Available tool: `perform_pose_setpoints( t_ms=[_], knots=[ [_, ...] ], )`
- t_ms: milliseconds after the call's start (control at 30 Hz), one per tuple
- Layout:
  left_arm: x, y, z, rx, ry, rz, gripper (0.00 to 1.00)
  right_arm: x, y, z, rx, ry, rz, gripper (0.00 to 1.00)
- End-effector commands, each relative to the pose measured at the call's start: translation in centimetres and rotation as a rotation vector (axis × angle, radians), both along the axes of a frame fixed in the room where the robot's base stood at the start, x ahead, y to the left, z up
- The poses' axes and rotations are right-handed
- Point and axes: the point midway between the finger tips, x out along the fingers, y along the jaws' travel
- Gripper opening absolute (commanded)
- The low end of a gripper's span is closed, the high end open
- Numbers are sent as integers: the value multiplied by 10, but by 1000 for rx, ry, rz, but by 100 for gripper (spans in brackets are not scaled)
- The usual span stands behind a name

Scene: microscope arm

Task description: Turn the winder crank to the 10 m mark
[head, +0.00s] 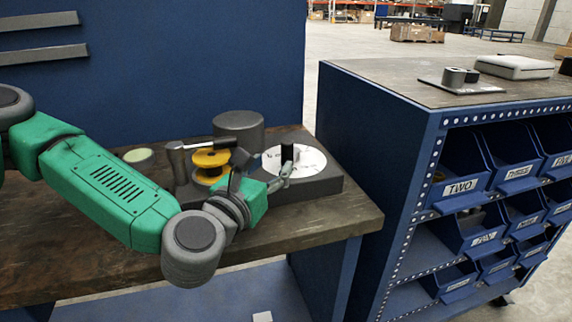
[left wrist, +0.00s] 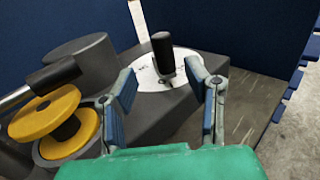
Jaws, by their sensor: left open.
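The winder is a dark grey block (head: 328,184) on the workbench, with a white marked dial (head: 312,161) on top. A black upright crank handle (left wrist: 163,53) stands on the dial; it also shows in the head view (head: 287,153). My left gripper (left wrist: 163,80) is open, its two fingers on either side of the handle in the left wrist view and apart from it. A yellow spool (head: 209,162) sits on the winder's left part; it also shows in the left wrist view (left wrist: 45,112). The dial's marks are too small to read. My right gripper is not in view.
A dark grey cylinder (head: 238,127) stands behind the spool. A dark rod (left wrist: 22,92) reaches over the spool from the left. A blue back panel (head: 190,60) rises behind the bench. A blue shelf of labelled bins (head: 462,187) stands at the right.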

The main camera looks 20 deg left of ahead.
Motion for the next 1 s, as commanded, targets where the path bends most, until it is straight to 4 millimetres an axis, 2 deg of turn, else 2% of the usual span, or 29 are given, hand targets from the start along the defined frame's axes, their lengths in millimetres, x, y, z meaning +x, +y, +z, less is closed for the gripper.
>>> perform_pose_setpoints(
  t_ms=[100,333,500,767,800,867,900,1000],
  knots=[
    [26,-4,3,1,-3,2,43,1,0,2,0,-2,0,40],
    [58,-8,3,2,-2,0,43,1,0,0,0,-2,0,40],
    [67,-9,3,0,-1,-1,43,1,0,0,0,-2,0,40],
    [67,-9,3,0,-1,-1,43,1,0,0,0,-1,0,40],
    [67,-9,3,0,-1,-1,29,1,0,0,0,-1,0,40],
    [67,-9,3,0,-1,-1,8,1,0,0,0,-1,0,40],
    [67,-9,3,0,-1,-1,0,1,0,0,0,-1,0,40],
    [67,-9,3,0,-1,-1,0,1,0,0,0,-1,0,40]
  ],
)
